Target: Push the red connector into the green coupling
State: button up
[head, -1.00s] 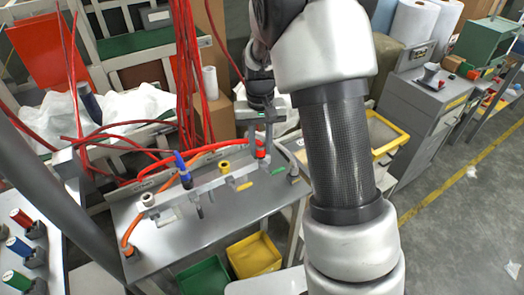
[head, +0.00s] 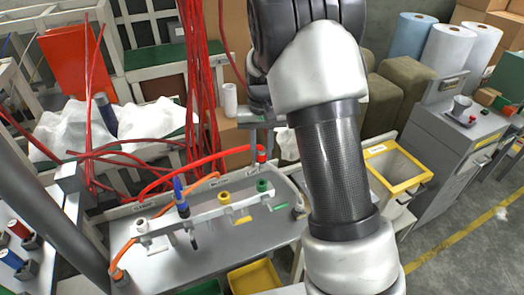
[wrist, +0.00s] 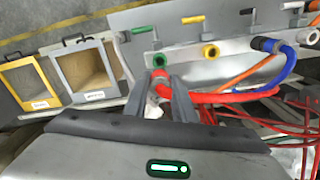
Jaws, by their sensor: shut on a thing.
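My gripper (head: 261,140) is shut on the red connector (head: 261,156), which trails a red hose to the left. The green coupling (head: 264,186) sits at the right end of the pale rail, with a green tag (head: 280,207) beside it. In the head view the red connector stands above the green coupling with a visible gap. In the wrist view the red connector (wrist: 159,78) shows between the fingers, overlapping the lower side of the green coupling (wrist: 158,59); depth there is hard to judge.
The same rail carries a yellow coupling (head: 224,198), a blue connector with its hose (head: 180,194) and a white one (head: 142,227). Red hoses (head: 205,90) hang behind. A yellow-rimmed bin (head: 398,168) stands right of the bench. The bench front (head: 200,262) is clear.

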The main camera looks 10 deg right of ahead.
aim_at(262, 167)
jog(key=shift+f+b, duration=1.95)
jog(key=shift+f, duration=1)
jog(key=shift+f+b, duration=1.2)
jog(key=shift+f, duration=0.5)
jog(key=o, duration=1.1)
notch_tip(262, 167, up, 18)
jog(key=shift+f, duration=0.25)
jog(key=shift+r, duration=0.1)
